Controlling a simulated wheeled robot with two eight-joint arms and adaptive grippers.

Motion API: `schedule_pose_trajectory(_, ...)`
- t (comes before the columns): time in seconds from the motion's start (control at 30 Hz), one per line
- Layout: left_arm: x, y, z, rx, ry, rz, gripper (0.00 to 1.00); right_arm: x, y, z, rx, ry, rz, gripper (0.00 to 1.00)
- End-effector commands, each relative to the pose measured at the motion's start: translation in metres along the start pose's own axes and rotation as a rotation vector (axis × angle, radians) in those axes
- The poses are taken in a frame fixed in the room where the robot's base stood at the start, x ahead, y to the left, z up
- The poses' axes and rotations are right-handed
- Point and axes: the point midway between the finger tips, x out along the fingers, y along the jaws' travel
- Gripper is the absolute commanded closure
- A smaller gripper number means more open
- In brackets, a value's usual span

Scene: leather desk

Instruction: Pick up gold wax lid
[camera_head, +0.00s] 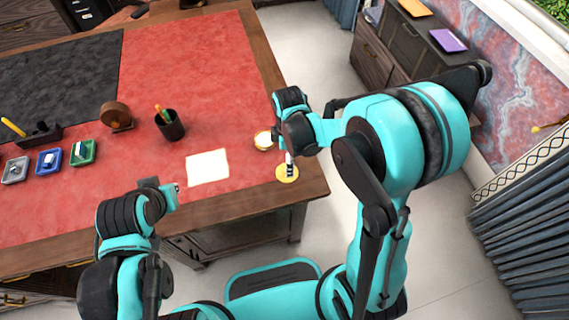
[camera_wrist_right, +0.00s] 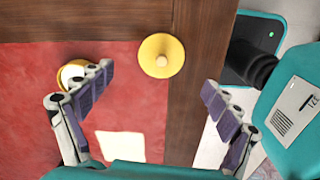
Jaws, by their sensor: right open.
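The gold wax lid (camera_wrist_right: 161,55) is a round gold disc with a small pale knob, lying near the desk's corner where red leather meets the wooden border. In the head view the lid (camera_head: 287,176) is partly covered by my right gripper (camera_head: 289,164). In the wrist view my right gripper (camera_wrist_right: 158,84) is open and empty, its fingers spread wide with the lid between and beyond the tips. A gold-rimmed tin with white contents (camera_wrist_right: 72,75) sits by the left finger; it also shows in the head view (camera_head: 263,140). My left gripper (camera_head: 172,194) is near the desk's front edge; its opening is unclear.
A white sheet (camera_head: 207,168) lies left of the lid. A dark pencil cup (camera_head: 169,124), a brown round object (camera_head: 116,116) and small coloured trays (camera_head: 83,152) stand farther left. The desk's wooden edge (camera_head: 310,177) is close to the lid.

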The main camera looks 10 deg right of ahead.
Motion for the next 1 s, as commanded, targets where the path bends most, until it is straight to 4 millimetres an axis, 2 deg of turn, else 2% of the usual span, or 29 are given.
schedule_pose_trajectory(0.03,0.004,0.0,0.004,0.0,0.0,0.0,1.0,0.009,0.0,0.0,0.001,0.0,0.0,0.1)
schedule_pose_trajectory(0.23,0.012,0.0,0.009,0.0,0.0,0.0,1.0,0.028,-0.001,-0.001,0.002,0.0,0.002,0.1)
schedule_pose_trajectory(0.47,0.027,0.0,0.02,0.0,0.0,0.0,1.0,0.063,-0.002,-0.003,0.003,0.001,0.002,0.1)
schedule_pose_trajectory(0.7,0.026,0.0,0.019,0.0,0.0,0.0,1.0,0.064,-0.002,-0.002,0.003,0.001,0.002,0.1)
schedule_pose_trajectory(0.73,0.026,0.0,0.019,0.0,0.0,0.0,1.0,0.064,-0.002,-0.002,0.003,0.001,0.002,0.13)
schedule_pose_trajectory(0.77,0.026,0.0,0.019,0.0,0.0,0.0,1.0,0.064,-0.002,-0.002,0.003,0.001,0.002,0.21)
schedule_pose_trajectory(1.0,0.026,0.0,0.019,0.0,0.0,0.0,1.0,0.064,-0.002,-0.002,0.004,0.001,0.002,0.83)
